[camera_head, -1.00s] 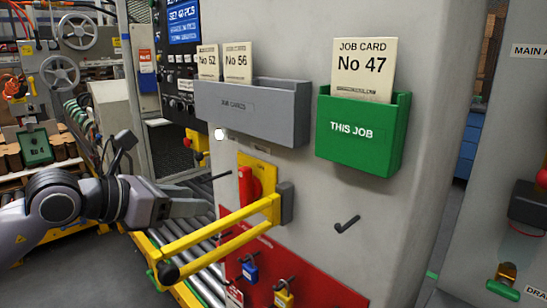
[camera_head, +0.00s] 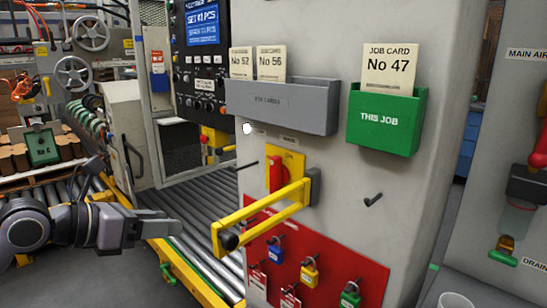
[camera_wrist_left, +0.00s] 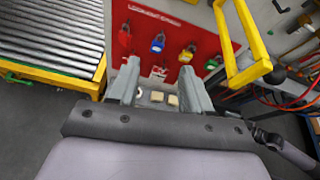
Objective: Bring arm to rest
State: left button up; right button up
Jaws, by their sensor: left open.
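My left arm comes in from the left in the head view. Its gripper (camera_head: 160,230) hangs over the near edge of the roller conveyor, left of the yellow bar and clear of the cabinet. In the left wrist view the two fingers of the left gripper (camera_wrist_left: 160,88) stand apart with nothing held between them. The red lockout board (camera_wrist_left: 175,45) with hanging padlocks shows beyond the fingers. My right gripper is not in view.
A yellow hinged bar (camera_head: 262,212) juts from the cabinet beside a red switch handle (camera_head: 277,173). The roller conveyor (camera_head: 195,212) runs behind.

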pick_arm(q)
jog(key=s+a+f+n+y, duration=0.3)
jog(key=s+a+f+n, duration=0.4)
jog(key=f+n, duration=0.45)
jog(key=s+a+f+n+y, duration=0.2)
jog(key=s+a+f+n, duration=0.2)
jog(key=s+f+n, duration=0.55)
jog(key=s+a+f+n+y, duration=0.3)
jog(key=s+a+f+n, duration=0.3)
jog(key=f+n, duration=0.65)
jog(key=s+d+f+n+t, duration=0.15)
jog(key=d+n, duration=0.25)
jog(key=d, duration=0.4)
jog(key=d+f+n+g, duration=0.1)
jog(key=d+f+n, duration=0.15)
jog(key=d, duration=0.55)
jog(key=shift+n+t+h, duration=0.25)
jog(key=shift+n+h, duration=0.05)
jog(key=shift+n, duration=0.2)
jog(key=r+p, duration=0.1)
jog(key=p, duration=0.1)
jog(key=r+p, duration=0.1)
jog(key=r, duration=0.1)
jog(key=r+p, duration=0.2)
jog(key=shift+w+d+r+p, duration=0.15)
jog(key=shift+d+r+p, duration=0.1)
jog(key=shift+d+p, duration=0.1)
jog(key=shift+a, duration=0.1)
